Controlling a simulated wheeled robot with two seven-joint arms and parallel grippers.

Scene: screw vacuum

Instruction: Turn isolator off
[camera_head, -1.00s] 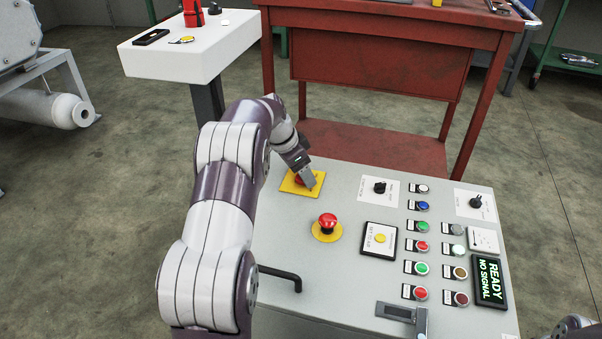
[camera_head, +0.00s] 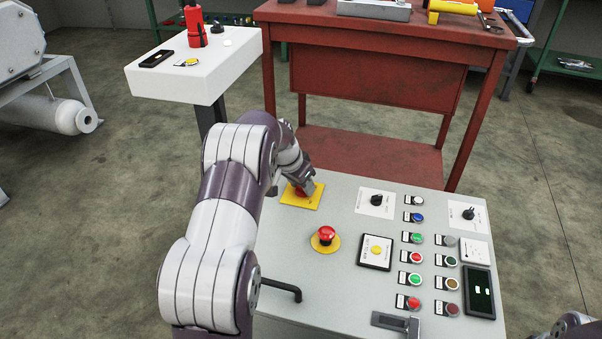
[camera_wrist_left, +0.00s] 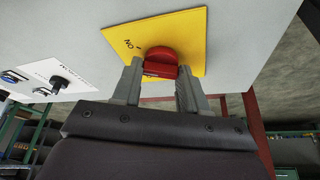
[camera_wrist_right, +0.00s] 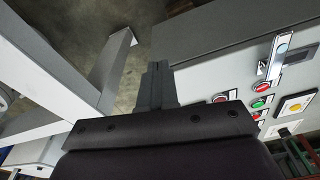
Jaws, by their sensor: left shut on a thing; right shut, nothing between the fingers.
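The isolator is a red rotary knob on a yellow plate (camera_head: 310,200) at the panel's far left corner. My left gripper (camera_head: 305,188) reaches it from the left and hides much of the knob. In the left wrist view the red knob (camera_wrist_left: 160,58) sits between the two fingertips, which are shut on its grip. An ON marking shows on the yellow plate beside the knob. My right gripper (camera_wrist_right: 158,85) is shut and empty, beside the panel's front side in the right wrist view.
A red mushroom button (camera_head: 326,233) stands on the panel (camera_head: 345,190) close to the isolator. Black selector switches, several coloured push buttons and a dark display (camera_head: 479,292) lie further right. A metal handle (camera_head: 280,288) is at the left edge. A red workbench (camera_head: 365,75) stands behind.

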